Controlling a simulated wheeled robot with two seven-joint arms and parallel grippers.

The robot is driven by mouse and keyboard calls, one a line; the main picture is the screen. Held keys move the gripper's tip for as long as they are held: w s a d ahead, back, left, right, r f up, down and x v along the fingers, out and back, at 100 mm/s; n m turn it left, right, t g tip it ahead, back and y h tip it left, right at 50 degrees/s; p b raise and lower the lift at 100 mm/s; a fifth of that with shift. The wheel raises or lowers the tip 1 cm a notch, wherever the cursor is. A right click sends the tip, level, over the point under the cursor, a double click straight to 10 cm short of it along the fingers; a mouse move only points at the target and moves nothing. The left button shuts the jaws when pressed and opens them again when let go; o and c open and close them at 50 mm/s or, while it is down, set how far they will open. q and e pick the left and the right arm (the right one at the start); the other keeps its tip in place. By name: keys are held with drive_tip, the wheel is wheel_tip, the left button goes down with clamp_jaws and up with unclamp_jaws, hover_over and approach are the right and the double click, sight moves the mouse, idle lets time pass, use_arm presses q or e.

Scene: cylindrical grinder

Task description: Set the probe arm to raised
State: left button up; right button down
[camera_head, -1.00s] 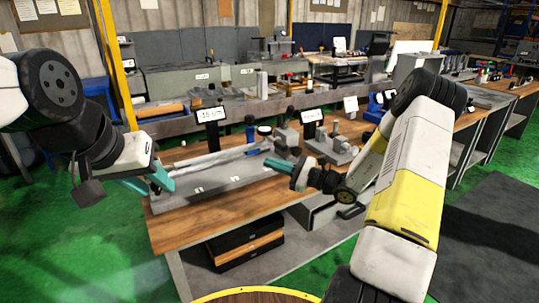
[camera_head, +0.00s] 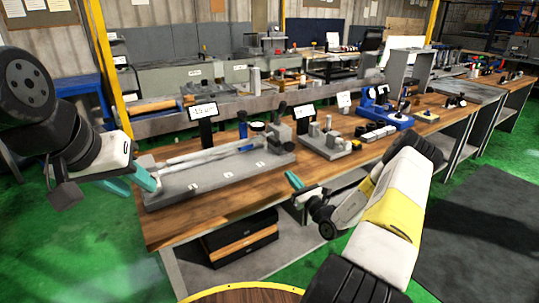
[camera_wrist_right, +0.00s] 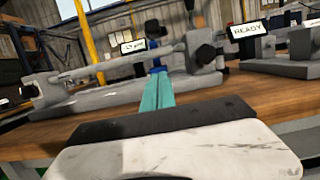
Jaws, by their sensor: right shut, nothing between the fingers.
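The long grey grinding fixture (camera_head: 218,180) carries a light shaft (camera_head: 200,154) on the wooden table. A blue post (camera_head: 243,131) and a round dial (camera_head: 257,127) stand at its back, near dark knobs and grey blocks at its right end. I cannot tell surely which piece is the probe arm or how it is set. My right gripper (camera_head: 294,180) is shut and empty, in front of the fixture's right end and apart from it. Its teal fingers (camera_wrist_right: 157,92) point at the fixture in the wrist view. My left gripper (camera_head: 131,184) is open beside the fixture's left end.
A small display (camera_head: 203,112) stands behind the fixture. A second grey fixture (camera_head: 332,147) with its own display (camera_head: 307,114), reading READY in the wrist view, stands to the right. A blue device (camera_head: 384,112) is farther right. The table front (camera_head: 235,205) is clear.

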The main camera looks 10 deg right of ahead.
drive_tip(key=x, duration=0.9)
drive_tip(key=shift+w+a+r, duration=0.1)
drive_tip(key=shift+w+a, duration=0.05)
drive_tip(key=shift+w, duration=0.05)
wheel_tip(320, 180, up, 4)
drive_tip(key=shift+w, duration=0.15)
drive_tip(key=shift+r, duration=0.1)
